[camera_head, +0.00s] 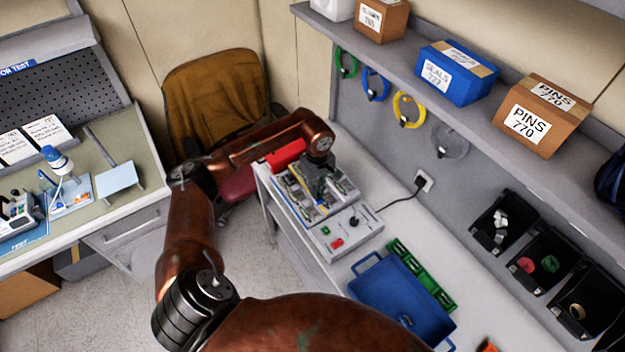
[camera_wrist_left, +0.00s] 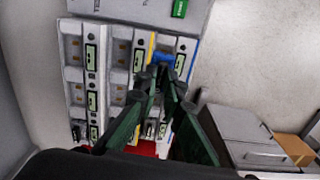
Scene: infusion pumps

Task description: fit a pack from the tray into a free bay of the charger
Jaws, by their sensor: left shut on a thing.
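The charger (camera_head: 345,238) is a grey unit on the white bench, with bays in its far part and a red switch on its front panel. My left gripper (camera_head: 318,178) is over the bays, pointing down. In the left wrist view the charger (camera_wrist_left: 120,62) shows rows of bays, some with exposed contacts. There my left gripper (camera_wrist_left: 163,82) is shut on a pack whose blue part (camera_wrist_left: 164,60) shows between the fingertips, over a bay between yellow and blue strips. The fingers hide how deep it sits.
A green rack (camera_head: 425,275) lies along the tray's far side. A red object (camera_head: 285,154) is behind the charger. A black cable runs from the charger to a wall socket (camera_head: 424,181). Black bins (camera_head: 503,222) hang at the right, below a shelf with boxes.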

